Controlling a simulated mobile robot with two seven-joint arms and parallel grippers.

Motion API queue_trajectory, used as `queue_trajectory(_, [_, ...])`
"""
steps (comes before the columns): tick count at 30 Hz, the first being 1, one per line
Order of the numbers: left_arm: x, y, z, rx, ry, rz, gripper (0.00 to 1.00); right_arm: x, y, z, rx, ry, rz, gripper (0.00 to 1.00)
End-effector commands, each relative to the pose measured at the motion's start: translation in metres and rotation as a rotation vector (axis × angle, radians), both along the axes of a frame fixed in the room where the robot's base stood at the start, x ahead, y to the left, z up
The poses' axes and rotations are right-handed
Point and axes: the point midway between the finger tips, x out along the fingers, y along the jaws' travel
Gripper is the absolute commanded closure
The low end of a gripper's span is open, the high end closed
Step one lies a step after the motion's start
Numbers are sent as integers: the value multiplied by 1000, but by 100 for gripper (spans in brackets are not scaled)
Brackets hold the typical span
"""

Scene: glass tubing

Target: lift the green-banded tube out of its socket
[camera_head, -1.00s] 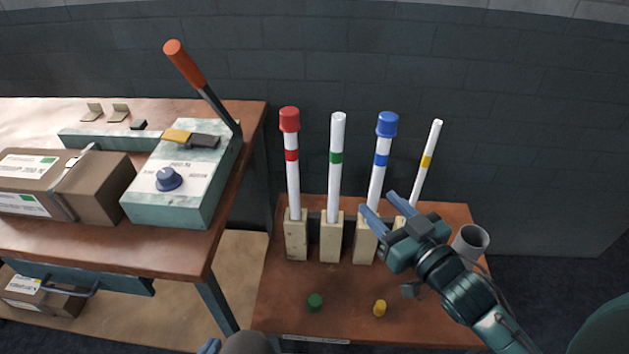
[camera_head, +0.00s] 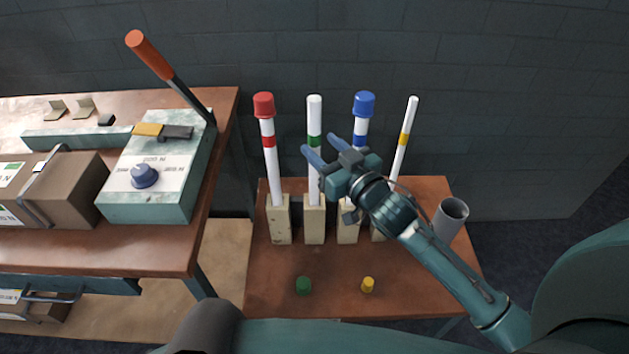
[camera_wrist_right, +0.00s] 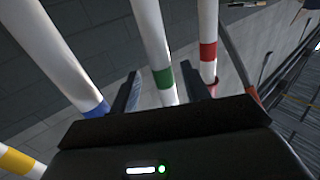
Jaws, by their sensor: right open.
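The green-banded tube (camera_head: 314,112) is white and stands upright in a pale wooden socket block (camera_head: 314,228), its top uncapped. My right gripper (camera_head: 318,146) is open at the height of the green band, with one finger overlapping the tube in the head view. In the right wrist view the tube (camera_wrist_right: 152,35) shows between the two open fingers (camera_wrist_right: 163,92), and I see no clear contact. My left gripper is not in view.
A red-capped tube (camera_head: 269,165) stands to the left. A blue-capped tube (camera_head: 362,128) and a yellow-banded tube (camera_head: 407,125) stand to the right. A green cap (camera_head: 303,286), a yellow cap (camera_head: 367,285) and a grey cup (camera_head: 451,215) share the table. A lever machine (camera_head: 165,195) stands left.

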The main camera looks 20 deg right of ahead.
Motion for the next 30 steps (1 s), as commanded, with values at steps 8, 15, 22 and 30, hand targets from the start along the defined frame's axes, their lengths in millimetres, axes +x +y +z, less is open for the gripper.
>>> queue_trajectory(8, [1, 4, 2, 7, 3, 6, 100, 29, 12, 0, 0, 0, 1, 53])
queue_trajectory(15, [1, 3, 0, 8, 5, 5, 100, 30, 12, 0, 0, 0, 1, 55])
queue_trajectory(22, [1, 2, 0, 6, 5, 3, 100, 29, 12, 0, 0, 0, 0, 74])
queue_trajectory(30, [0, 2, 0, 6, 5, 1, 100, 29, 12, 0, 0, 0, 0, 96])
